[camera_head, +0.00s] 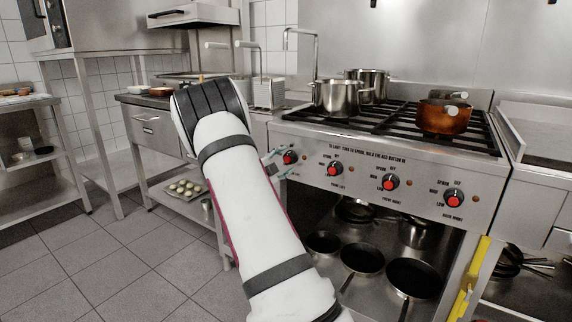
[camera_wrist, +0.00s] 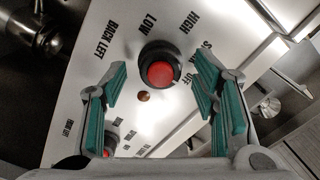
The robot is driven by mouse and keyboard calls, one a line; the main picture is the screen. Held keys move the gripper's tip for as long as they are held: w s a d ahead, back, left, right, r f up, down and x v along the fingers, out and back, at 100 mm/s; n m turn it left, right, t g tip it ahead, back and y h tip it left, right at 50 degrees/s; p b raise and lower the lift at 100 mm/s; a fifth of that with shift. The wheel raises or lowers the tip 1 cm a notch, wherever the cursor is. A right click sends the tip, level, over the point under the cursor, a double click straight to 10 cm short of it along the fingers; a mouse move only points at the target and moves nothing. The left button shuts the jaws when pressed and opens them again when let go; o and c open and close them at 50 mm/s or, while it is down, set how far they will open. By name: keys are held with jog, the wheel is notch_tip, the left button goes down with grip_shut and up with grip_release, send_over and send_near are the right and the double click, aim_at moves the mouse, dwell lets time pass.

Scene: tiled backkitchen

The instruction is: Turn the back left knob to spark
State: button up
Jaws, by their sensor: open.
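The back left knob (camera_wrist: 160,74) is black with a red centre, on the stove's metal front panel. The words BACK LEFT, LOW and HIGH show beside it in the wrist view; the spark label is partly hidden by a finger. In the head view the knob (camera_head: 290,157) is the leftmost in the row. My gripper (camera_head: 276,165) is in front of it, partly hidden by my arm. In the wrist view my gripper (camera_wrist: 160,82) is open, with green-padded fingers on both sides of the knob. I cannot tell whether they touch it.
The front left knob (camera_head: 335,168), front right knob (camera_head: 390,182) and back right knob (camera_head: 453,198) continue the row rightward. Steel pots (camera_head: 336,98) and a copper pot (camera_head: 440,120) stand on the burners. Pans (camera_head: 361,258) lie below. Tiled floor (camera_head: 130,265) is open at left.

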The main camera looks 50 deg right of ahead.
jog(key=shift+d, duration=0.85)
jog(key=shift+c, duration=0.3)
jog(key=c, duration=1.1)
jog(key=shift+n, duration=0.3)
jog(key=n+p, duration=0.2)
jog(key=n, duration=0.1)
jog(key=shift+r+p, duration=0.1)
jog(key=shift+p, duration=0.2)
jog(key=shift+n+p, duration=0.9)
jog(key=shift+n, duration=1.2)
